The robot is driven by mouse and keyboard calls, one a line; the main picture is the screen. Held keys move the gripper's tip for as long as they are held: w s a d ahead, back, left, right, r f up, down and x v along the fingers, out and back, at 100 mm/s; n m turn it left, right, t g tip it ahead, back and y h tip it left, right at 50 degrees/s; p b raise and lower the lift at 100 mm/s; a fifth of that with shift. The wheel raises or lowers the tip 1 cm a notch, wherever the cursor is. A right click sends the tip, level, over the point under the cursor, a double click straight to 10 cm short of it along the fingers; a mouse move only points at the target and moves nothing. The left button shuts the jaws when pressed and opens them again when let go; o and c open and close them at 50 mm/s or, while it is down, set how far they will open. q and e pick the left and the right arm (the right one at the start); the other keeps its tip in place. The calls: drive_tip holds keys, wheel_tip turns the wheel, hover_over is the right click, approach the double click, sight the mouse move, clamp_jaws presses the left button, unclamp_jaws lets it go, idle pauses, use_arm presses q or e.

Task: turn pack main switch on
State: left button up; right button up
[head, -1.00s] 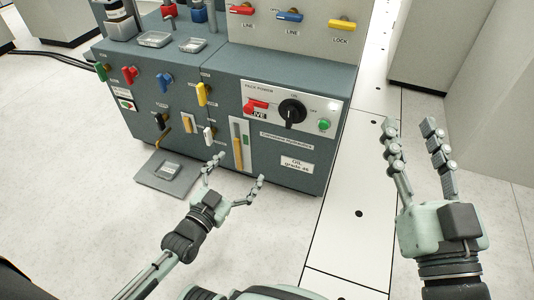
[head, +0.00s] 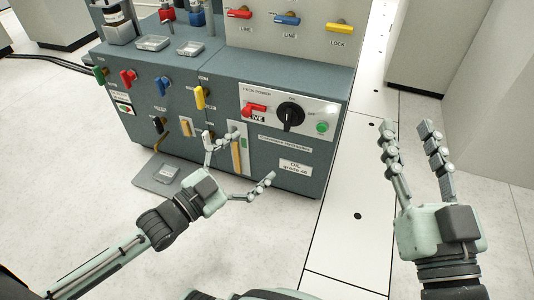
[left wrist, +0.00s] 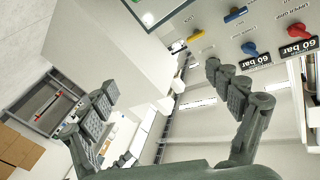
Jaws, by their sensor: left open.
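The black rotary main switch (head: 290,115) sits on the white pack power panel (head: 325,104) on the front of the grey cabinet, its grip pointing downward. A red handle (head: 254,110) with a "LIVE" label is to its left and a green button (head: 322,128) to its lower right. My left gripper (head: 254,160) is open and empty in front of the cabinet, below and left of the switch, apart from it. Its fingers also show spread in the left wrist view (left wrist: 170,95). My right gripper (head: 407,125) is open and empty, right of the cabinet.
Red, blue and yellow valve handles (head: 287,19) are on the upper panel. More coloured handles (head: 163,83) line the cabinet's left front. A grey plate (head: 160,179) lies on the floor at the cabinet's foot.

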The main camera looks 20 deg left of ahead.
use_arm(q)
drive_tip(key=s+d+r+h, duration=0.1)
drive_tip(key=s+d+r, duration=0.1)
drive_tip(key=d+r, duration=0.2)
drive_tip(key=shift+s+d+r+m+h, duration=0.15)
drive_tip(key=shift+d+r+m+h, duration=0.15)
drive_tip(key=shift+r+h, duration=0.1)
